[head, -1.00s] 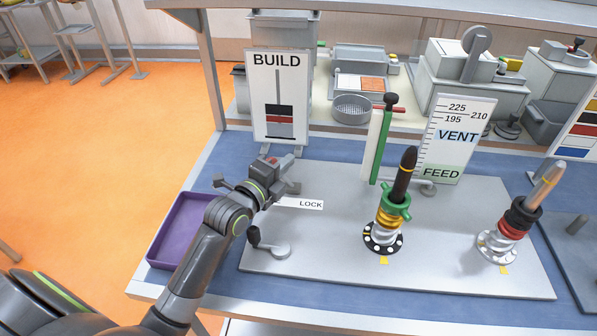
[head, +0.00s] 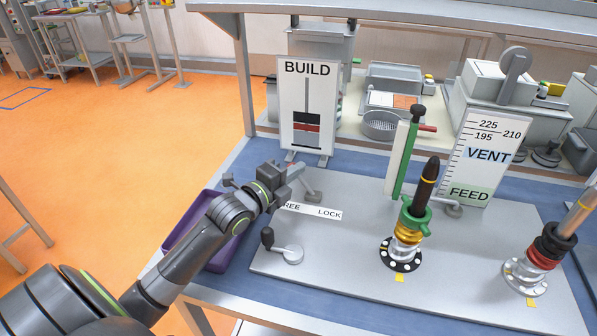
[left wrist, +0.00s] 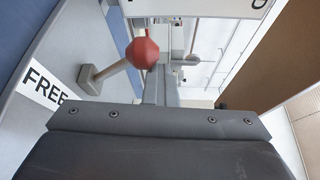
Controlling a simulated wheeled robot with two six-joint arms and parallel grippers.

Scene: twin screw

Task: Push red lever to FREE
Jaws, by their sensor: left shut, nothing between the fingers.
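The red lever has a red knob (left wrist: 142,53) on a grey stem, leaning from a grey base in the left wrist view. In the head view its grey base (head: 313,195) shows just right of my left gripper, which hides most of the rest. My left gripper (head: 297,169) is shut and empty, close beside the lever. In the left wrist view the knob is at the left of the shut fingers (left wrist: 163,82); I cannot tell if they touch. The FREE/LOCK label (head: 325,213) lies on the grey plate, its first letter hidden in the head view. My right gripper is out of view.
The BUILD sign (head: 307,105) stands behind the lever. A black-knobbed crank (head: 287,255) is in front, and a purple tray (head: 222,262) is to the left. The green-collared post (head: 412,225) and VENT/FEED board (head: 487,155) stand to the right. The plate between is clear.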

